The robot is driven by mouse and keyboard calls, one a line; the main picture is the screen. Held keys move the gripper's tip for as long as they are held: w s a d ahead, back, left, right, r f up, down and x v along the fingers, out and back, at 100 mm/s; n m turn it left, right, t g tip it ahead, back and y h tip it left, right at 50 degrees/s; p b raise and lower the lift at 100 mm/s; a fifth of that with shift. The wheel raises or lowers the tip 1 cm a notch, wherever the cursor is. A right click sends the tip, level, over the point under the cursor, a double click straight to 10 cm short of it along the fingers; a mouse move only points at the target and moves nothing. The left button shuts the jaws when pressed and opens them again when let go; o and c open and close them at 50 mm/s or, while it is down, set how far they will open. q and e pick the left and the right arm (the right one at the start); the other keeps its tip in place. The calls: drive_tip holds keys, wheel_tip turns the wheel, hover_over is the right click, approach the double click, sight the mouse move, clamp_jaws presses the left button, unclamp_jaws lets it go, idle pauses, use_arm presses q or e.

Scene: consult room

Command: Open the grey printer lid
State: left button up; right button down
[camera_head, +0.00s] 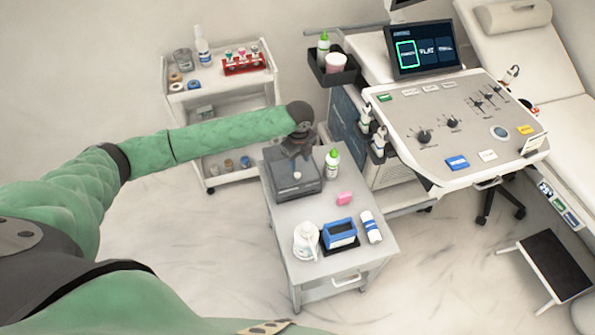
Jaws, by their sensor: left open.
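The grey printer (307,184) stands at the back left of a small white side table (341,268). My left arm reaches in from the left, and my left gripper (296,160) is over the printer's top, pointing down. The gripper is open, though its fingers are small and dark against the dark grey printer. The gripper and wrist hide part of the printer's top, so I cannot tell whether the fingers touch the lid. A small white spot (297,175) shows on the printer just below the gripper. My right gripper is not in view.
A green-capped bottle (332,164) stands right beside the printer. A pink block (345,198), a blue box (339,234), a white jar (305,241) and a white-blue tube (371,227) sit nearer. A white trolley (225,88) is behind; the ultrasound console (458,125) is right.

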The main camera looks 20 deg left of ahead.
sight(297, 174)
use_arm(q)
drive_tip(key=shift+w+a, duration=0.2)
drive_tip(key=shift+a, duration=0.15)
drive_tip(key=shift+f, duration=0.3)
drive_tip(key=shift+f+p, duration=1.5)
drive_tip(key=shift+f, duration=2)
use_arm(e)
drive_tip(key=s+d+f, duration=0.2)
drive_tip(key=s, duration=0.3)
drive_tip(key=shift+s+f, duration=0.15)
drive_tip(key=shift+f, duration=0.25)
use_arm(q)
drive_tip(key=shift+c, duration=0.3)
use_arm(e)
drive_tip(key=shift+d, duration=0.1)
use_arm(q)
clamp_jaws()
